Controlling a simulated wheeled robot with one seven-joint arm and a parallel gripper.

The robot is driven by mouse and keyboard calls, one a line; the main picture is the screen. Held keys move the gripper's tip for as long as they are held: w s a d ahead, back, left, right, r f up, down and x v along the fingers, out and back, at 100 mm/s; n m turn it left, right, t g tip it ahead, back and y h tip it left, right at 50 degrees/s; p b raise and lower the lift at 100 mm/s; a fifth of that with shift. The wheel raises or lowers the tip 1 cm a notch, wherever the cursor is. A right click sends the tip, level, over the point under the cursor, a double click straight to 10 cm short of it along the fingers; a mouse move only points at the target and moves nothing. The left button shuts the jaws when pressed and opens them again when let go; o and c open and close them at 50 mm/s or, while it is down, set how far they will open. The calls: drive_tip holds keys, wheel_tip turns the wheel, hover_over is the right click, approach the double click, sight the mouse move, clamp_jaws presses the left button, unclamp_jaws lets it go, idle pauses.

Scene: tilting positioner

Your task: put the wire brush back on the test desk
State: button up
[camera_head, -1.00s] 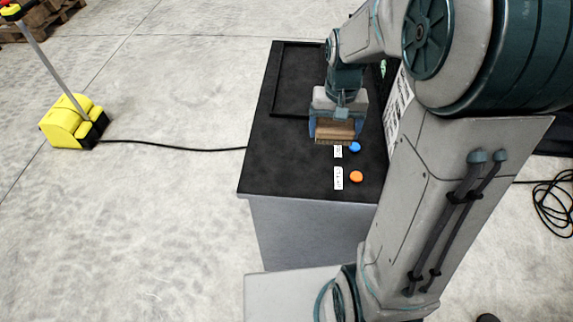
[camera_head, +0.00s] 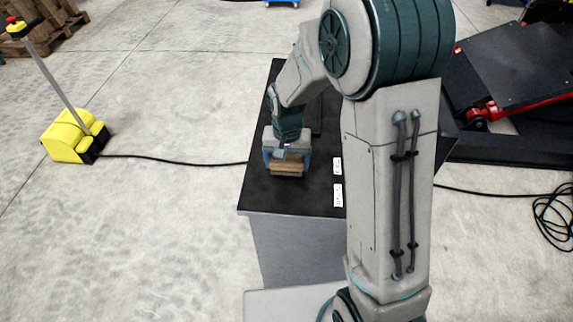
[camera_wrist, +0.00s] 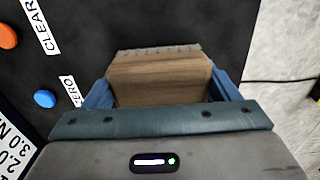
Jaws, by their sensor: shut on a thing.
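The wire brush (camera_head: 287,168) has a brown wooden block and is held between the blue fingers of my gripper (camera_head: 286,160). In the wrist view the brush's wood (camera_wrist: 160,78) fills the space between my gripper's fingers (camera_wrist: 163,90), with a thin bristle edge at its far side. The test desk (camera_head: 262,200) has a black top and grey sides. My gripper is over the left part of the desk top. I cannot tell whether the brush touches the top. My arm hides the right part of the desk.
White labels (camera_head: 337,194) lie on the desk top; the wrist view shows an orange button (camera_wrist: 7,36) and a blue button (camera_wrist: 44,98) beside them. A yellow pedal unit (camera_head: 68,140) stands on the floor at left, its cable running to the desk. A dark tilting platform (camera_head: 510,65) stands at right.

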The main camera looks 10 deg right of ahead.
drive_tip(key=shift+f, duration=1.2)
drive_tip(key=shift+f, duration=0.1)
drive_tip(key=shift+f, duration=0.15)
drive_tip(key=o, duration=0.9)
drive_tip(key=shift+o, duration=0.2)
